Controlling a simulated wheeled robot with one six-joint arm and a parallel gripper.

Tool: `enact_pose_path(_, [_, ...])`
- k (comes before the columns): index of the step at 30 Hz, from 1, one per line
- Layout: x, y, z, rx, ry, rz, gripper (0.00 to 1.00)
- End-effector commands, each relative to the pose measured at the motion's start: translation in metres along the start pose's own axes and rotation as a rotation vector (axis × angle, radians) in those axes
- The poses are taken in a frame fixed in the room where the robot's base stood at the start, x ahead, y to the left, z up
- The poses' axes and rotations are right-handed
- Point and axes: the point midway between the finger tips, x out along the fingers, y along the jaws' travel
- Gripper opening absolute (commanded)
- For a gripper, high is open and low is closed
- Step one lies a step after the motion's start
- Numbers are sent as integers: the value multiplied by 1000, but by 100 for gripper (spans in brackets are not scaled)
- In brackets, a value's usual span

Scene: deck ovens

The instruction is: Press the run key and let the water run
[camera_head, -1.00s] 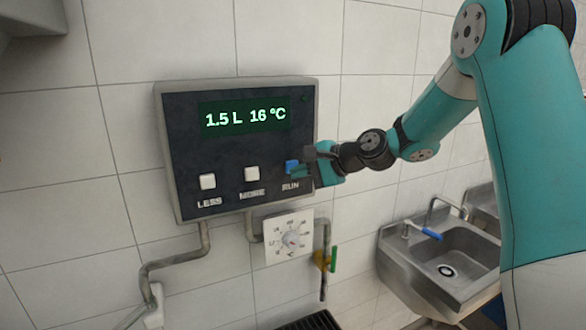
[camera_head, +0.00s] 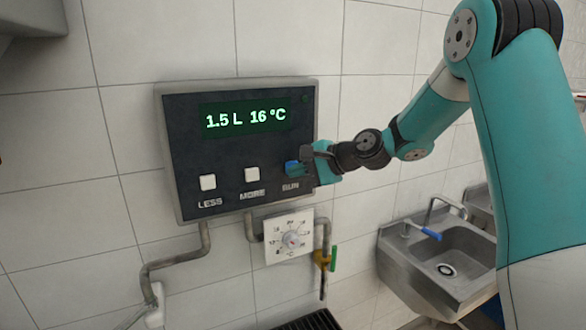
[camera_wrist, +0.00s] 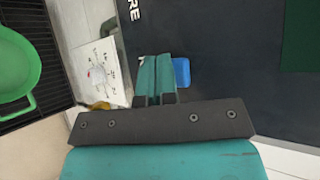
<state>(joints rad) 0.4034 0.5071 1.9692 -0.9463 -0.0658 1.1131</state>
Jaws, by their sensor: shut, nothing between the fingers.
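The control panel (camera_head: 180,130) hangs on the tiled wall, and its display (camera_head: 245,118) reads 1.5 L 16 °C in green. Two white keys, LESS (camera_head: 208,182) and MORE (camera_head: 252,174), sit in a row left of the blue run key (camera_head: 290,167). My gripper (camera_head: 298,168) is shut and empty, its fingertips at the run key and covering part of it. In the wrist view the shut fingers (camera_wrist: 155,78) lie beside the blue run key (camera_wrist: 182,72), overlapping its edge; I cannot tell whether they touch it.
A white dial (camera_head: 290,239) and a yellow valve with a green handle (camera_head: 333,258) sit below the panel among grey pipes. A steel sink (camera_head: 450,262) stands at the right. The wrist view shows a green round container (camera_wrist: 12,68) on a black grate (camera_wrist: 48,50).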

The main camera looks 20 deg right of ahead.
Motion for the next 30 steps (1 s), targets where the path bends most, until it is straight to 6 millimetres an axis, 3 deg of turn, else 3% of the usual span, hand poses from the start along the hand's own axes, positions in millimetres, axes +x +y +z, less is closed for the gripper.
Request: enact_pose_path(30, [0, 1, 0, 1, 2, 0, 0])
